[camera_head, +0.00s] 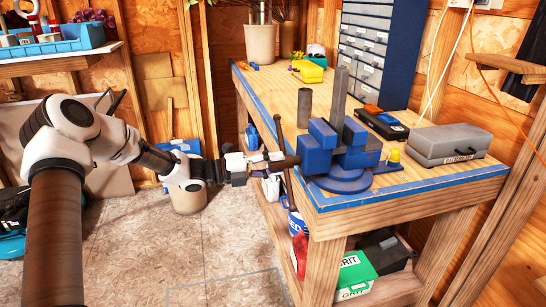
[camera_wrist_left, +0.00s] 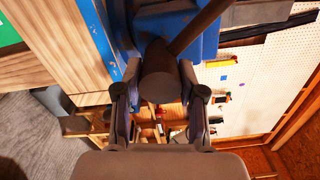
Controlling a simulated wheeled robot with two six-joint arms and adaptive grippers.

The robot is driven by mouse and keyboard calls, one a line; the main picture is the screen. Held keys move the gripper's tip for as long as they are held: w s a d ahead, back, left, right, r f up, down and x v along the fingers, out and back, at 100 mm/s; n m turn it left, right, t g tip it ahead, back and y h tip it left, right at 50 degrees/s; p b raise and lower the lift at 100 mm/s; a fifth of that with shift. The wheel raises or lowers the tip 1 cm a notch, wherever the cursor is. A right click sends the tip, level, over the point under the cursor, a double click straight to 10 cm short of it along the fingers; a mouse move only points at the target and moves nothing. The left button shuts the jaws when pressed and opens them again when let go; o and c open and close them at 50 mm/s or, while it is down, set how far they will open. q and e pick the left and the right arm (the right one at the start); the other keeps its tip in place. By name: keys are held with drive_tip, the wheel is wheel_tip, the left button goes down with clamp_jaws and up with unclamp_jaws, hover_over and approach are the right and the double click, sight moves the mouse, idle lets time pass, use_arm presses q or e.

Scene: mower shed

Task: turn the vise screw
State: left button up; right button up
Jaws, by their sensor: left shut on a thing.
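The blue vise (camera_head: 340,150) is mounted at the near left corner of the workbench. Its dark brown screw (camera_head: 290,161) sticks out to the left, with a thin handle bar (camera_head: 278,132) standing nearly upright through its end. My left gripper (camera_head: 277,164) reaches in from the left and is shut on the screw's end. In the left wrist view the round end of the screw (camera_wrist_left: 160,82) lies between the two fingertips of the gripper (camera_wrist_left: 160,92), and the bar slants up to the right. My right gripper is not in view.
The wooden workbench (camera_head: 435,178) also carries a grey case (camera_head: 447,144), a black and orange box (camera_head: 382,122), a yellow-capped item (camera_head: 394,156) and a blue drawer cabinet (camera_head: 372,45). A green box (camera_head: 355,275) sits on the lower shelf. The floor (camera_head: 215,250) left of the bench is open.

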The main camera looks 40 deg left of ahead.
use_arm(q)
drive_tip(key=n+p, duration=0.2)
drive_tip(key=n, duration=0.1)
drive_tip(key=n+p, duration=0.1)
drive_tip(key=shift+d+r+n, duration=0.1)
drive_tip(key=shift+r+n, duration=0.15)
drive_tip(key=shift+n, duration=0.05)
drive_tip(key=shift+n+p, duration=1)
drive_tip(key=shift+n, duration=0.6)
drive_tip(key=shift+f+n+p, duration=0.1)
drive_tip(key=shift+n+p, duration=0.2)
drive_tip(key=shift+n, duration=0.2)
drive_tip(key=o, duration=1.1)
drive_tip(key=shift+w+d, duration=0.15)
drive_tip(key=v, duration=0.7)
drive_tip(key=shift+s, duration=0.25)
